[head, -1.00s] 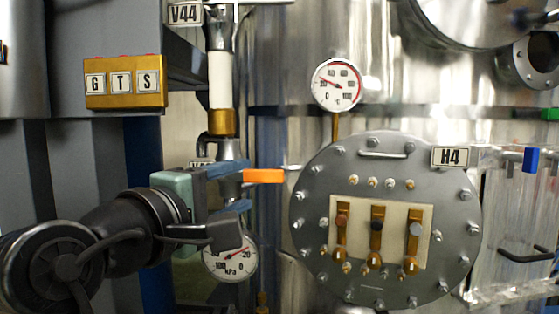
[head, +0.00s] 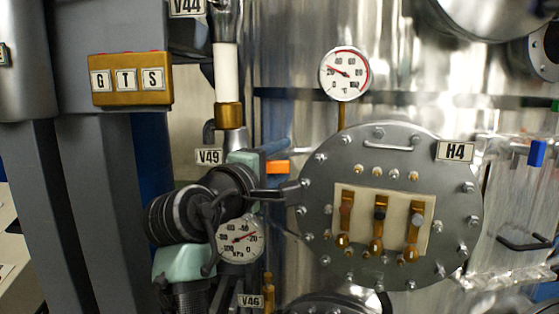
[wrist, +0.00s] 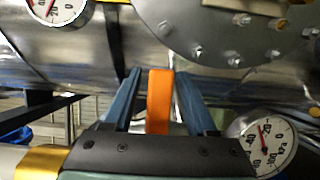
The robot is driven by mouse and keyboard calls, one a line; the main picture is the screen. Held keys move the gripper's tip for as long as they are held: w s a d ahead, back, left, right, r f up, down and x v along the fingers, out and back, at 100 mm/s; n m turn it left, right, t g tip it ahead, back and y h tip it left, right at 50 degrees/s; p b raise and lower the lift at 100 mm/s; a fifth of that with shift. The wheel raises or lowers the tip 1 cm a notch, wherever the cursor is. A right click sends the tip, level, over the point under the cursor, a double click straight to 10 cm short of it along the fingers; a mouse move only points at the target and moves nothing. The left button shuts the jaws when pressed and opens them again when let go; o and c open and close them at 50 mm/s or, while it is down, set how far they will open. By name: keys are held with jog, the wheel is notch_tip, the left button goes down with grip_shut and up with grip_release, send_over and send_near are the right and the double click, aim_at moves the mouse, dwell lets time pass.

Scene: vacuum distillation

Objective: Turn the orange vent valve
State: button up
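The orange vent valve handle (head: 278,167) shows as a short bar beside the V49 label in the head view. Its left part is hidden behind my gripper. In the wrist view the orange handle (wrist: 159,102) stands upright between the two blue fingers of my gripper (wrist: 158,84). A narrow gap shows between the left finger and the handle; the right finger is very close, and I cannot tell if it touches. My gripper (head: 276,172) is open around the handle in the head view, with one finger above and one below.
A pressure gauge (head: 240,239) sits just below my wrist. The round flange H4 (head: 465,205) with brass fittings is close on the right. A temperature gauge (head: 345,73) is above it. A gold G-T-S box (head: 130,98) is at the upper left.

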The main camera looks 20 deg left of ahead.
grip_shut()
jog(key=shift+f, duration=0.1)
dwell(1.2)
